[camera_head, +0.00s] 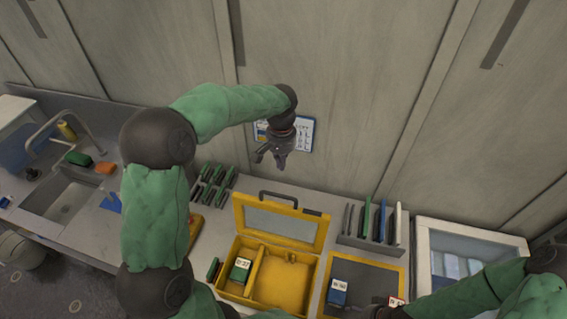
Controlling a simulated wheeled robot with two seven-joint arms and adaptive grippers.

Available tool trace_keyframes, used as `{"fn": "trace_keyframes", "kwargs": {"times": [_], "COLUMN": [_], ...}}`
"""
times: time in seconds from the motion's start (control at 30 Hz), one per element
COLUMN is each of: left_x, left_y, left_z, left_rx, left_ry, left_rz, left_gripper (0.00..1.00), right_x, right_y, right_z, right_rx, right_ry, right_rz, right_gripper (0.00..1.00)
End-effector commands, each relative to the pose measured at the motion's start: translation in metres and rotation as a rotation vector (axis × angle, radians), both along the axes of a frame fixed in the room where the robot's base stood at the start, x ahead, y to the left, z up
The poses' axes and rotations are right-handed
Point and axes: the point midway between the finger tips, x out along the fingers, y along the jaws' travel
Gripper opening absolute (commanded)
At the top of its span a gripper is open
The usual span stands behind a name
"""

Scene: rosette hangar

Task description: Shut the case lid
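The yellow case (231,288) stands open on the counter. Its lid (322,232) is raised at the back, with a grey inner panel and a dark handle on its top edge. Inside, a green labelled block (240,270) sits in the left compartment; the wider right compartment looks empty. My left gripper (271,160) is above the raised lid, near the wall, pointing down with its fingers apart and nothing between them. It appears clear of the lid. My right gripper (380,311) is low at the picture's bottom edge, over the dark mat; its fingers are unclear.
A yellow-edged dark mat (371,273) right of the case bears a blue labelled block (338,291). A rack of upright panels (380,222) and a white-framed bin (424,262) stand further right. Green items (212,183), a sink (62,200) and a faucet lie left.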

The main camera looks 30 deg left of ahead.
Motion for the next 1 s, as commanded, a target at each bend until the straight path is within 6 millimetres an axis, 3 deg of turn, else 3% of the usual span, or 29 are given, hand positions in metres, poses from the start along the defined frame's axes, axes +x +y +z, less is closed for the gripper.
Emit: {"fn": "trace_keyframes", "kwargs": {"times": [0.43, 0.7, 1.0], "left_x": [-0.002, -0.031, -0.037], "left_y": [0.0, -0.007, -0.009], "left_z": [-0.083, -0.069, -0.069], "left_rx": [-0.002, 0.0, -0.001], "left_ry": [0.005, 0.0, 0.0], "left_rz": [0.0, -0.001, 0.0], "left_gripper": [0.0, 0.0, 0.0], "right_x": [0.001, 0.001, 0.001], "right_y": [0.0, 0.0, 0.0], "right_z": [0.015, 0.027, 0.029], "right_rx": [0.0, 0.0, 0.0], "right_ry": [-0.002, -0.002, -0.002], "right_rz": [-0.001, -0.001, -0.001], "right_gripper": [0.7, 0.7, 0.7]}}
